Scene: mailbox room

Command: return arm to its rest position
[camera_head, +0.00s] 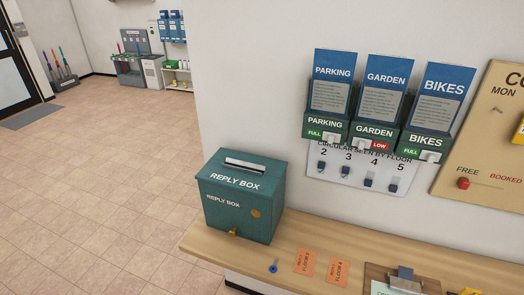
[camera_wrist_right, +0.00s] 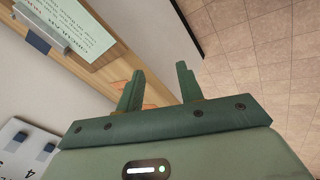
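My right gripper (camera_wrist_right: 160,80) shows in the right wrist view, with its two green fingers spread apart and nothing held between them. The counter and the pale surface beyond show behind the fingers, and the gripper does not visibly touch anything. Neither gripper nor either arm shows in the head view. My left gripper is in no view.
A teal reply box (camera_head: 242,196) stands on the wooden counter (camera_head: 300,238). A blue key-like item (camera_head: 273,266), two orange cards (camera_head: 305,262) and a clipboard (camera_head: 402,282) lie to its right. Leaflet holders (camera_head: 373,133) hang above. Open tiled floor (camera_head: 95,160) lies left.

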